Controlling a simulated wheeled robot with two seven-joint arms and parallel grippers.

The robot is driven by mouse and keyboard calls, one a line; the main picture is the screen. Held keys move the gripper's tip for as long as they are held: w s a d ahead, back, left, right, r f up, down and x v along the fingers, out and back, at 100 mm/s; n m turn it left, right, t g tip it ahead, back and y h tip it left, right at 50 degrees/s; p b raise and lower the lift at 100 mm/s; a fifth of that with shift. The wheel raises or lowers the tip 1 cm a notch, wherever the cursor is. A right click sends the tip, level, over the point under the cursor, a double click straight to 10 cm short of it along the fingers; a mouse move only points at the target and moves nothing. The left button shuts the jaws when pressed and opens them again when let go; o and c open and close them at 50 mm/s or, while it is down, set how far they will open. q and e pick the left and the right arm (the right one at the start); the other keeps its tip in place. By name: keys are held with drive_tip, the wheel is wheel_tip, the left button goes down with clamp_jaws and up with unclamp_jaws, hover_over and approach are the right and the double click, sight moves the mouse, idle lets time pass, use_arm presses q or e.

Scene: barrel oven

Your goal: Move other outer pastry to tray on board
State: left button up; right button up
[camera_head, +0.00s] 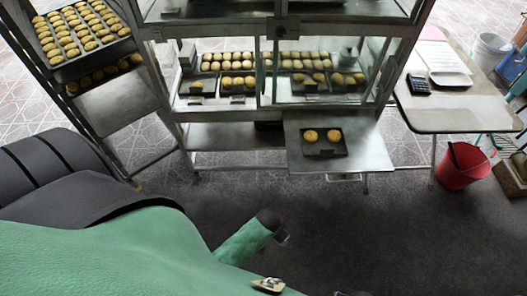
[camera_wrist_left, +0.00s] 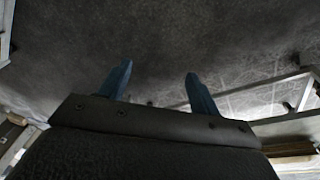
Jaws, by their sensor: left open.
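A dark tray (camera_head: 323,154) lies on the grey metal board (camera_head: 370,158) that juts out in front of the display case. Two round golden pastries (camera_head: 334,135) sit side by side on this tray. More pastries (camera_head: 237,82) stand on dark trays inside the case; which one is the outer pastry I cannot tell. My left gripper shows at the end of the green arm, low in the middle of the head view, over the floor and well away from the board. In the left wrist view, its two blue fingers (camera_wrist_left: 158,70) are apart with only floor between them. My right gripper is not seen.
The glass display case (camera_head: 268,60) has metal frame posts. A rack with a full pastry tray (camera_head: 80,32) stands at the left. A table (camera_head: 460,108) and a red bucket (camera_head: 462,166) are at the right. The dark floor before the board is clear.

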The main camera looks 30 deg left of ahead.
use_arm(q)
drive_tip(key=s+f, duration=0.3)
drive_tip(key=s, duration=0.5)
drive_tip(key=shift+a+f, duration=0.2)
drive_tip(key=shift+a, duration=0.2)
drive_tip(key=shift+s, duration=0.1)
drive_tip(key=shift+c, duration=0.2)
